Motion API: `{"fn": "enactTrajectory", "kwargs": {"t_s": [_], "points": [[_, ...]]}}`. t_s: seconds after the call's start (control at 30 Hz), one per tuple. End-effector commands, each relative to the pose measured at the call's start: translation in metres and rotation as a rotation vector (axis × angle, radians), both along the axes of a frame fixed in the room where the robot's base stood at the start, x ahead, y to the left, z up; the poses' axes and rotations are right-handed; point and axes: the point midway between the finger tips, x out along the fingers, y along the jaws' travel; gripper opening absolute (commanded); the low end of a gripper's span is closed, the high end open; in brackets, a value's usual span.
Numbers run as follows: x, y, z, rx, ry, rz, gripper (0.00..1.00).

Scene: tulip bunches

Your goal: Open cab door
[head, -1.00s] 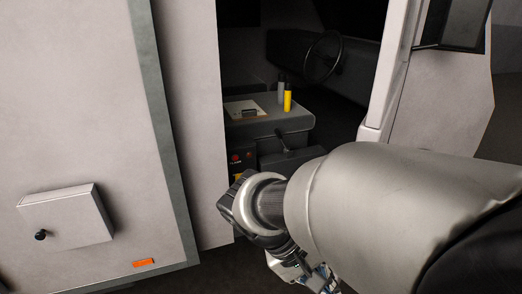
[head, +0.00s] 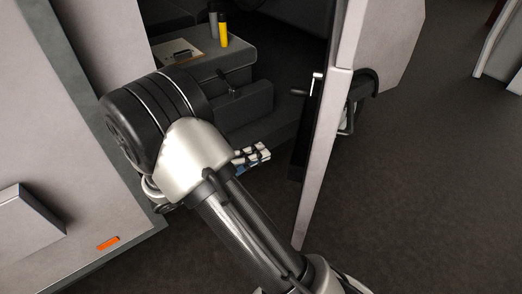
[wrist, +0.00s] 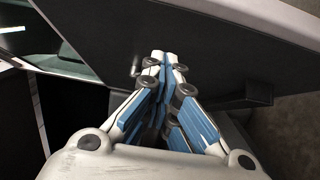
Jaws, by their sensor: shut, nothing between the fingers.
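The cab door (head: 322,150) stands open in the head view, seen nearly edge-on to the right of the doorway. Its dark inner side faces the opening and carries a small handle-like part (head: 300,93). My gripper (head: 262,153) is in the doorway, left of the door's inner side, with its fingers pointing toward the door. In the wrist view my gripper (wrist: 162,58) is shut and empty in front of the dark inner door panel (wrist: 215,50). I cannot tell whether the fingertips touch the panel.
Inside the cab are a grey console (head: 200,65), a clipboard (head: 177,52) and a yellow bottle (head: 223,34). The cab's side wall (head: 40,130) with a box (head: 25,225) and orange marker (head: 108,244) is at left. Dark floor (head: 430,200) lies open at right.

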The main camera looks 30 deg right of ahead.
Motion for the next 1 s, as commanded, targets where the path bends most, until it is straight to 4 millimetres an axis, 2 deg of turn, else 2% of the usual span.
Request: {"fn": "enactTrajectory", "kwargs": {"t_s": [0.2,0.33,0.4,0.6,1.0], "points": [[-0.004,-0.049,-0.002,0.001,0.001,-0.007,0.0],[-0.005,-0.076,-0.002,0.002,0.001,-0.006,0.0],[-0.013,-0.084,-0.002,0.001,0.003,-0.005,0.0],[-0.029,-0.099,-0.001,0.003,0.003,-0.003,0.0],[-0.033,-0.102,0.0,0.002,0.002,-0.001,0.0]]}}
